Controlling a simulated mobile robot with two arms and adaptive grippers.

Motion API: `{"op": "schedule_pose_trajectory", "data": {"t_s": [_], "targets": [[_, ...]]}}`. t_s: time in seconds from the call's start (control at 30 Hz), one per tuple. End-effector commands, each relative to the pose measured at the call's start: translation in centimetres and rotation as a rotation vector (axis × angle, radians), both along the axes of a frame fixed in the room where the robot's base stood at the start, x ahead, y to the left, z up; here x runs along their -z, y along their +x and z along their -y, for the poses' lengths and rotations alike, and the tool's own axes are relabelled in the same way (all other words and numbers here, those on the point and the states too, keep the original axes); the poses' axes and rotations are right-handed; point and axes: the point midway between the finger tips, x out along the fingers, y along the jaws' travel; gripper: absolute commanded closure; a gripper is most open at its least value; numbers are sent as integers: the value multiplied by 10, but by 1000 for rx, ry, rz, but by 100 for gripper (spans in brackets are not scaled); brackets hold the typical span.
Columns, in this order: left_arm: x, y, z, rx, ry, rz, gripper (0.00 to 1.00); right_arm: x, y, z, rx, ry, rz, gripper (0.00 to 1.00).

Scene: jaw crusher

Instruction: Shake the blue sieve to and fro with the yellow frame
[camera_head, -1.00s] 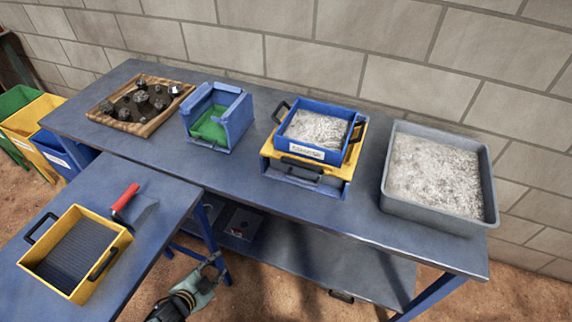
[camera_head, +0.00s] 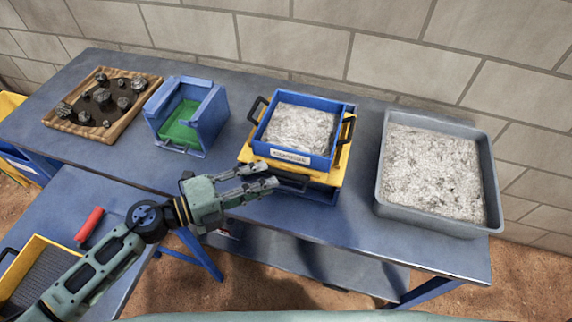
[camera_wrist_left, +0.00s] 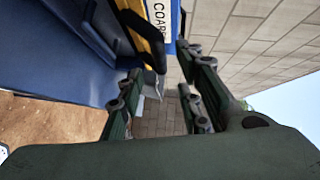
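The blue sieve (camera_head: 290,157) holds pale gravel and sits in the yellow frame (camera_head: 247,155) on the blue bench. The sieve has a white label and black side handles. The frame has a dark front handle (camera_head: 290,182), partly hidden by my left gripper (camera_head: 270,176). That gripper is just in front of the frame, its fingers pointing right. In the left wrist view, the fingers of the left gripper (camera_wrist_left: 155,95) are spread, with a dark handle (camera_wrist_left: 142,42) ahead between them; contact cannot be told. My right gripper is in neither view.
A grey tray of gravel (camera_head: 383,200) stands to the right, and a blue box with green inside (camera_head: 215,118) to the left. A wooden tray of rocks (camera_head: 134,110) is farther left. A second yellow sieve (camera_head: 12,272) and a red-handled tool (camera_head: 90,224) lie on the lower bench.

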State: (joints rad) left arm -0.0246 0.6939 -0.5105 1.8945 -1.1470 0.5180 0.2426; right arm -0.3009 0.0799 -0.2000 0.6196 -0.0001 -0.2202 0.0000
Motion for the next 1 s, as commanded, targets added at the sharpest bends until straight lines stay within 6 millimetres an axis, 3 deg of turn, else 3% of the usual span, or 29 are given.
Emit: {"op": "schedule_pose_trajectory", "data": {"t_s": [0.2, 0.43, 0.77, 1.0], "targets": [[0, 18, 33, -4, -4, 2, 67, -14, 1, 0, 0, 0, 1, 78], [6, 29, 56, -4, -3, 0, 67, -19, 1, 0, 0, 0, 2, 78], [9, 31, 60, -3, -1, 0, 67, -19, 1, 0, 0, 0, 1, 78], [9, 31, 59, -3, -1, 0, 87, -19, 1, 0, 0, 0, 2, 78]]}}
